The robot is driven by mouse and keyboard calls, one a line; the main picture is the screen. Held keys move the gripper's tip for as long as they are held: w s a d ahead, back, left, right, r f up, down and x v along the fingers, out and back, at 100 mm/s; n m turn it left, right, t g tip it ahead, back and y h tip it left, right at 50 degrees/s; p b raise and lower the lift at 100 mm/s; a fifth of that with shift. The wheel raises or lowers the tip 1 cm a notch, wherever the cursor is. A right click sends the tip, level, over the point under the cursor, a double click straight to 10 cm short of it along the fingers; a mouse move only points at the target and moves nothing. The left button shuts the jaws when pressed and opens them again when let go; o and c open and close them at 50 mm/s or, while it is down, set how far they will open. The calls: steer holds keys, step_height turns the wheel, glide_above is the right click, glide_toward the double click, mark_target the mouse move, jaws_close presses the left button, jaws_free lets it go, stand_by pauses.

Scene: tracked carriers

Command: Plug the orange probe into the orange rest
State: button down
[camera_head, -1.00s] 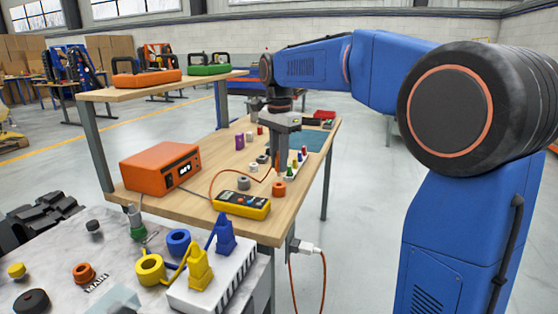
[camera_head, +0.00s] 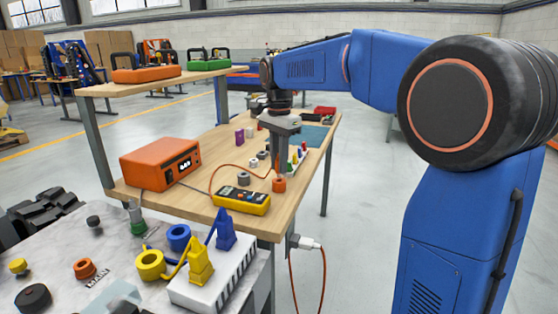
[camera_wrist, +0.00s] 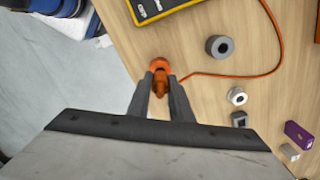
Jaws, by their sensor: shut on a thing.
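The orange rest (camera_head: 279,185) is a short round socket near the right front edge of the wooden bench. In the wrist view the orange rest (camera_wrist: 159,65) shows just beyond my fingertips. My gripper (camera_head: 281,174) points down directly above the rest. In the wrist view my gripper (camera_wrist: 160,88) is shut on the orange probe (camera_wrist: 160,84), with an orange cable (camera_wrist: 225,75) trailing right. The probe's lower end overlaps the rest in the wrist view. The fingers hide the probe in the head view, so I cannot tell how deep its tip sits.
A yellow multimeter (camera_head: 242,200) and a grey ring (camera_head: 243,179) stand left of the rest. Several small coloured pieces stand behind my gripper. An orange power unit (camera_head: 160,161) is farther left. The bench's right edge is close to the rest.

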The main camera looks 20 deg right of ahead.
steer(key=shift+f, duration=1.25)
steer(key=c, duration=1.5)
jaws_free()
step_height(320, 180, up, 17)
steer(key=shift+r, duration=0.2)
steer(key=s+d+f+n+t, duration=0.1)
steer(key=s+d+f+n, duration=0.15)
steer(key=s+f, duration=0.4)
steer(key=s+d+f+n+t, duration=0.1)
steer(key=s+d+f+n, duration=0.2)
steer(key=s, duration=0.7)
steer(key=s+f+n+t, duration=0.1)
steer(key=s+f+n, duration=0.1)
steer(key=s+f, duration=0.3)
steer(key=s+d+f+n+t, duration=0.1)
steer(key=s+f+n, duration=0.2)
steer(key=s+f, duration=0.3)
steer(key=s+f+n, duration=0.2)
steer(key=s+f, duration=0.4)
steer(key=f, duration=0.2)
steer(key=shift+d+f+n+t, duration=0.1)
steer(key=shift+d+n+t, duration=0.15)
steer(key=shift+n+t, duration=0.15)
